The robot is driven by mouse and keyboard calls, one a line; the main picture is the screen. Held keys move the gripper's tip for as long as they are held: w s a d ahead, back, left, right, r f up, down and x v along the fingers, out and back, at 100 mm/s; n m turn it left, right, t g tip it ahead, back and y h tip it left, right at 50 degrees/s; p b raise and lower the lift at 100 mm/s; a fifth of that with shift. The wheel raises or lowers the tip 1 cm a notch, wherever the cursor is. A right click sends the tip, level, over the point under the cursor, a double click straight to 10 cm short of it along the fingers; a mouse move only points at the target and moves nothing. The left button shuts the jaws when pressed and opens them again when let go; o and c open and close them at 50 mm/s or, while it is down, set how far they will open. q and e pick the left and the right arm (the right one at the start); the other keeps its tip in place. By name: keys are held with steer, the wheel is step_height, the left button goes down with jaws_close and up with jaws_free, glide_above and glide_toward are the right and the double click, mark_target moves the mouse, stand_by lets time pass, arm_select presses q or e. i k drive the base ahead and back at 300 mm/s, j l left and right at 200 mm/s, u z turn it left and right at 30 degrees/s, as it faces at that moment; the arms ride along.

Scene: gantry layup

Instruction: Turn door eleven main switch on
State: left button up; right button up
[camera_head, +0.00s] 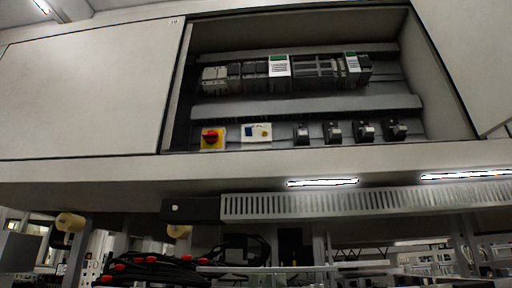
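An open overhead cabinet (408,32) shows in the head view, above a beam. A rotary main switch with a red knob on a yellow plate (212,138) sits at the lower left inside it. The knob's exact angle is too small to tell. A small label (173,21) at the cabinet's upper left edge is hard to read. Neither of my grippers shows in the view.
Beside the switch are a white-and-blue module (257,132) and several dark rotary handles (334,131). A row of modules (285,72) runs above. A closed panel (85,90) is at left. Below hang a slotted grey duct (365,202) and black cables (160,270).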

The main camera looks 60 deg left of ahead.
mark_target(211, 137)
steer(key=k+j+u, duration=0.45)
steer(key=u, duration=1.2)
steer(key=k, duration=0.2)
